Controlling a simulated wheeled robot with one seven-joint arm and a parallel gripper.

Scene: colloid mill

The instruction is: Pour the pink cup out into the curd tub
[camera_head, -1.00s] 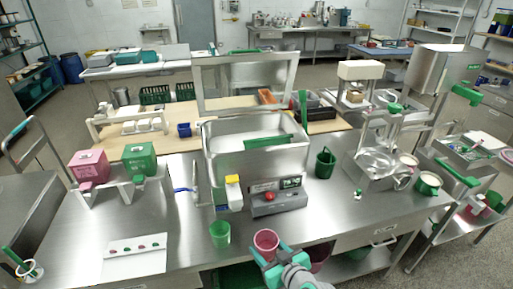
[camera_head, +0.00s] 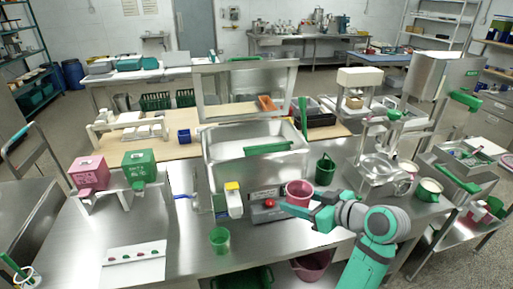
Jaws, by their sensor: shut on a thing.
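The pink cup (camera_head: 299,190) is upright in my gripper (camera_head: 303,207), above the bench in front of the steel tub. The teal fingers are shut on it low on its side. The cup's inside is only partly visible, so I cannot tell what it holds. The open steel tub with a white inside (camera_head: 226,172), which looks like the curd tub, stands behind and left of the cup.
A green bucket (camera_head: 325,168) stands right of the tub.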

